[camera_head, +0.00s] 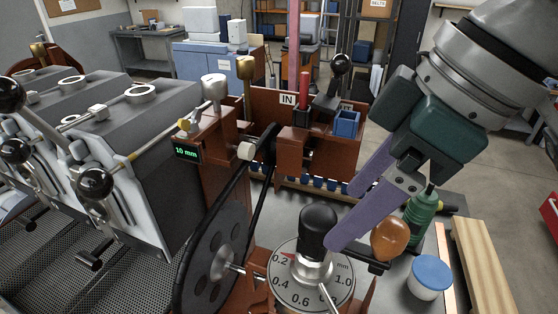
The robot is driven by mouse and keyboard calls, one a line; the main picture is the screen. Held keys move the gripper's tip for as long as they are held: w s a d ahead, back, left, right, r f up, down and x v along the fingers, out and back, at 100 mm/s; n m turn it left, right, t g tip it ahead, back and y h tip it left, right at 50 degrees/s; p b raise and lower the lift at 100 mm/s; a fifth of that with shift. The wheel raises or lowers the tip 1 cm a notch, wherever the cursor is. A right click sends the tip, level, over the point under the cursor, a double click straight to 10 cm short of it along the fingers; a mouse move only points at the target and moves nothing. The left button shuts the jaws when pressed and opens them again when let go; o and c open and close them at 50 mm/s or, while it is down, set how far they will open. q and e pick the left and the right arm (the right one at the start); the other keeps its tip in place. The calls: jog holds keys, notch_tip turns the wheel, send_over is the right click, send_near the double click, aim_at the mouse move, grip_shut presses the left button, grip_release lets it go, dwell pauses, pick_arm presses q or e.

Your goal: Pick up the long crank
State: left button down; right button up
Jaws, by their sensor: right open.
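My right gripper (345,217) comes in from the upper right. Its two purple fingers are spread with nothing between them. The lower fingertip is close beside a black knob (318,222) on a metal stem over the dial; I cannot tell if they touch. Just below the lower finger, a brown rounded knob (390,238) sits on a dark bar (365,262), part of which the finger hides. I cannot tell for sure which of these belongs to the long crank. My left gripper is not in view.
A dial marked in mm (283,292) sits below the black knob. A large black wheel (215,255) stands left of it. A blue-lidded white jar (430,277), a green bottle (420,213) and wooden boards (480,265) are at right. Grey roaster drums (130,115) fill the left.

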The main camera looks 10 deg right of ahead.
aim_at(335, 222)
jog(key=shift+a+f+p, duration=0.2)
jog(key=shift+f+p, duration=0.1)
jog(key=p+x, duration=0.1)
jog(key=x, duration=0.2)
jog(key=shift+a+f+p, duration=0.15)
jog(key=shift+f+p, duration=0.2)
jog(key=shift+f, duration=0.05)
jog(key=shift+w+a+f, duration=0.1)
jog(key=shift+f, duration=0.4)
jog(key=c, duration=1)
grip_shut()
jog(key=shift+r, duration=0.1)
